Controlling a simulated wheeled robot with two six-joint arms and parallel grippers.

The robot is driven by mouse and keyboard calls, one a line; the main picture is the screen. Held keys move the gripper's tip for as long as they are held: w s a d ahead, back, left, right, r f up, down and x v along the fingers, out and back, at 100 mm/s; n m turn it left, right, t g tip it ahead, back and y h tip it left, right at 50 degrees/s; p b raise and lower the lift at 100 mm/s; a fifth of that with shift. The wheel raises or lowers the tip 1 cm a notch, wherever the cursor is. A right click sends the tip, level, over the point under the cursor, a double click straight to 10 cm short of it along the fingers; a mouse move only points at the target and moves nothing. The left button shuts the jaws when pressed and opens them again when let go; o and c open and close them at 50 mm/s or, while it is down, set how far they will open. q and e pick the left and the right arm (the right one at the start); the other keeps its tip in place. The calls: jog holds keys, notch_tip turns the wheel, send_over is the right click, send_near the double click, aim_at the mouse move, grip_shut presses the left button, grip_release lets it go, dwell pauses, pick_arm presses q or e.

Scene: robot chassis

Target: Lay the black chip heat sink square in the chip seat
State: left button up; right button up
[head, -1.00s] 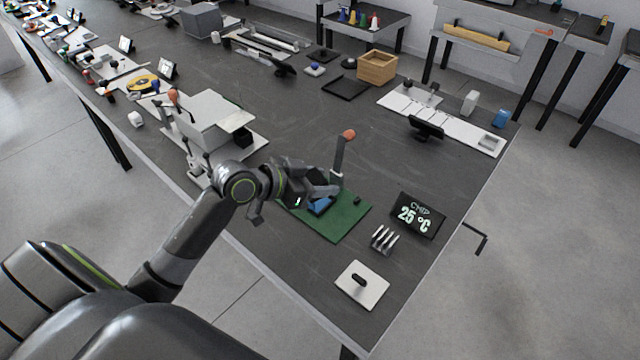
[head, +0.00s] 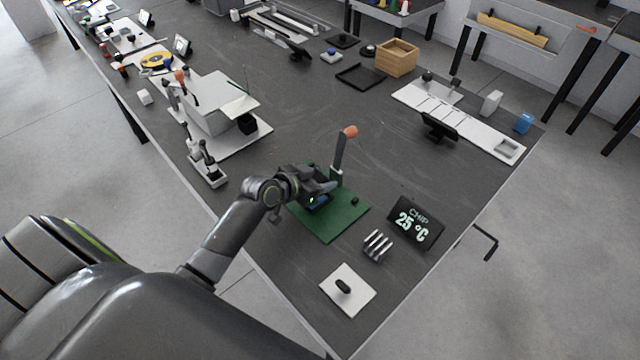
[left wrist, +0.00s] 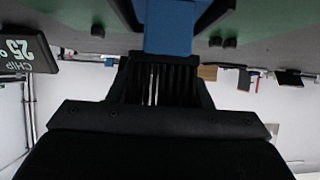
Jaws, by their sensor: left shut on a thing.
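My left gripper (head: 322,188) is over the green board (head: 328,228), low beside a lever with an orange knob. In the left wrist view a black finned block, the heat sink (left wrist: 160,80), shows between its dark jaws, and they are shut on it. A blue piece (head: 317,201), which looks like the chip seat, sits on the board under the gripper. In the left wrist view the blue piece (left wrist: 168,28) lies just past the fins. The gripper hides part of it, so I cannot tell whether the two touch. My right gripper is not in view.
The orange-knobbed lever (head: 341,148) stands upright at the board's back edge. A display reading CHIP 25 °C (head: 415,222), a silver finned piece (head: 378,245) and a white plate with a black piece (head: 358,303) stand to the right and front.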

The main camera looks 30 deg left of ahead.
pick_arm(q)
jog(key=shift+f, duration=0.95)
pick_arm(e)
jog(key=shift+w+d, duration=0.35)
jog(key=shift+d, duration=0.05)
